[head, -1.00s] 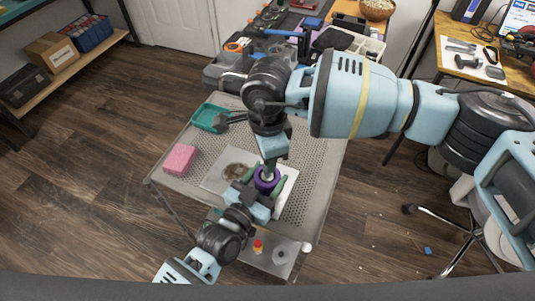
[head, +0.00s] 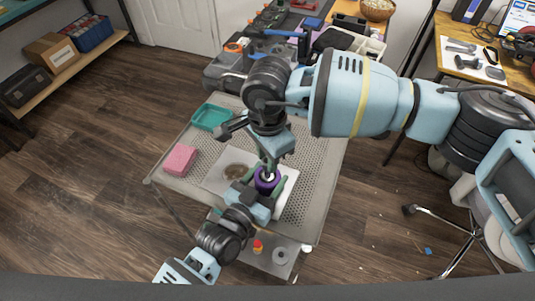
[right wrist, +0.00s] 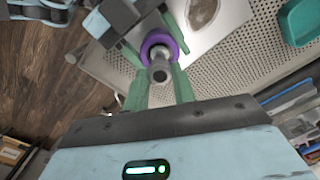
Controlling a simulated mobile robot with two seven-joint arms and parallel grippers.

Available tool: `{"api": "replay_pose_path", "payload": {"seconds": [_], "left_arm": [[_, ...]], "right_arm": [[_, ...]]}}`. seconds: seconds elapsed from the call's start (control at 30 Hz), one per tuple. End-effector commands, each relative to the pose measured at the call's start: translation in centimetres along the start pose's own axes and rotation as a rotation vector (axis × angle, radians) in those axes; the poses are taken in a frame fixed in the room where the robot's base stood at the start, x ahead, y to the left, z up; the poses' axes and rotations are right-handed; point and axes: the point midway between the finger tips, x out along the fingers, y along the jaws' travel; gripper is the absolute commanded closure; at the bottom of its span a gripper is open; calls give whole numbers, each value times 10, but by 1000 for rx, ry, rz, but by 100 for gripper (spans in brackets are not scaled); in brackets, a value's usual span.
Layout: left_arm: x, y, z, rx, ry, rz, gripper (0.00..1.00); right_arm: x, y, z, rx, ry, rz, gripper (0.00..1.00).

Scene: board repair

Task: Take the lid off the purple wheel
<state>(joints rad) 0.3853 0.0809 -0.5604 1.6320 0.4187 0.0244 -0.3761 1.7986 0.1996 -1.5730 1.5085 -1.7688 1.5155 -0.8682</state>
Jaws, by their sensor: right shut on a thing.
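The purple wheel (head: 266,187) is upright near the front of the perforated table, and its ring also shows in the right wrist view (right wrist: 174,41). A grey round lid (right wrist: 158,74) stands at its middle, on the side facing my right wrist camera. My right gripper (head: 268,170) is above the wheel, its green fingers shut on the lid. Whether the lid is still touching the wheel I cannot tell. My left gripper (head: 263,185) comes from the front, with its green fingers on either side of the purple wheel, shut on it.
A white sheet with a brown stain (head: 217,181) lies under the wheel. A pink block (head: 180,159) and a teal tray (head: 211,117) are on the table's left side. A small red and yellow bottle (head: 258,246) and a grey roll (head: 280,256) stand on a lower shelf in front.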

Motion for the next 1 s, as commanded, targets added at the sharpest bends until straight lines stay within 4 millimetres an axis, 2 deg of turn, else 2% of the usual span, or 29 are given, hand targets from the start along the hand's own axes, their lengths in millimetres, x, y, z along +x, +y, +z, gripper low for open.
{"api": "replay_pose_path", "payload": {"seconds": [0.7, 1.0], "left_arm": [[0, 0, 1, 0, -1, 0, 100], [0, 0, 1, 0, -1, 0, 100]], "right_arm": [[-21, 0, 0, 0, 0, -1, 100], [-22, 0, 0, 1, 0, 0, 100]]}}
